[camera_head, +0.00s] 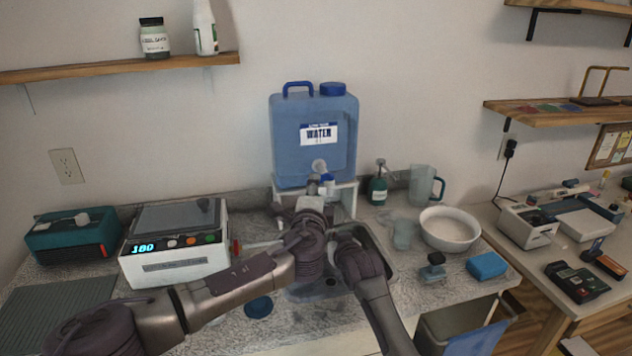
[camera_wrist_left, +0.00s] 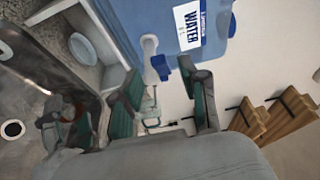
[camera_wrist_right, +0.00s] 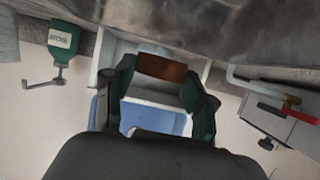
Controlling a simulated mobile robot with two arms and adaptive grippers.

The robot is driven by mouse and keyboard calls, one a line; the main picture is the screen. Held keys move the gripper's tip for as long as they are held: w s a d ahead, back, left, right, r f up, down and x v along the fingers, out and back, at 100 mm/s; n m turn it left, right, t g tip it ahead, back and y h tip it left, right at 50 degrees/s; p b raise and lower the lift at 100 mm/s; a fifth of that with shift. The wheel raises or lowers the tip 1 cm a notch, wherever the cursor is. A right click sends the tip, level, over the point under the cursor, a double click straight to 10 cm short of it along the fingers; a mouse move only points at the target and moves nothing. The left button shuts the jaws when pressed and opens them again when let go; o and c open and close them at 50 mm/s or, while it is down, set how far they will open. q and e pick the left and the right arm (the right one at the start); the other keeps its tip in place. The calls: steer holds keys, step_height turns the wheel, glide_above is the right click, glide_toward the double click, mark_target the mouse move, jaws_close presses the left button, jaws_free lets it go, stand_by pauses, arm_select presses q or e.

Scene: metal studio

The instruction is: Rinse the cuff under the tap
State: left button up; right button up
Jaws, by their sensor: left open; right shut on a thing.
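The blue water jug (camera_head: 340,120) stands on a white stand (camera_head: 348,195) behind the sink (camera_head: 378,262). Its white tap with a blue lever (camera_wrist_left: 157,68) faces me. My left gripper (camera_wrist_left: 160,78) is open, its green fingers on either side of the tap lever; in the head view its wrist (camera_head: 310,203) is in front of the tap. My right gripper (camera_wrist_right: 163,72) is shut on the brown cuff (camera_wrist_right: 162,68), over the sink area. The cuff and right fingertips are hidden behind my arms in the head view. I cannot tell whether water flows.
A box with a "180" display (camera_head: 175,262) stands left of the sink. A soap bottle (camera_head: 377,188), a clear jug (camera_head: 424,184), a white bowl (camera_head: 449,230) and a blue sponge (camera_head: 487,265) stand right.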

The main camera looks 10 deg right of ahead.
mark_target(322, 178)
arm_select(q)
steer(key=shift+x, duration=2.35)
jaws_close()
